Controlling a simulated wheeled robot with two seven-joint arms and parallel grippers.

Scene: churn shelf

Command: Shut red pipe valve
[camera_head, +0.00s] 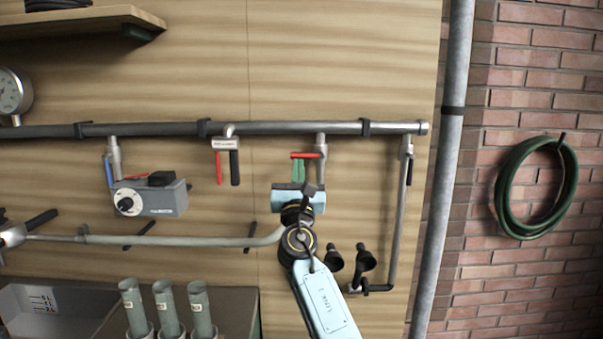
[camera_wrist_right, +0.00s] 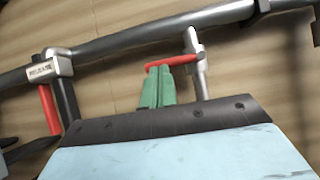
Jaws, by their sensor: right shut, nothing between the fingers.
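A red valve lever (camera_head: 309,155) sits on a short grey stub below the upper pipe, lying roughly level across it. It also shows in the right wrist view (camera_wrist_right: 172,61), reaching left from its stub. My right gripper (camera_head: 298,170) has green fingers, shut together and empty, just below the lever's left part. In the right wrist view the fingertips (camera_wrist_right: 157,72) meet the lever's lower edge in the picture; I cannot tell if they touch it. Another red lever (camera_head: 219,168) hangs down beside a black one, under a labelled fitting (camera_head: 226,143).
The upper pipe (camera_head: 275,128) runs along the wooden wall. A grey box with a dial (camera_head: 152,198) is at the left, beside a blue lever (camera_head: 108,171). A lower pipe (camera_head: 180,240) passes near my right wrist. Several green-grey cylinders (camera_head: 167,305) stand below.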

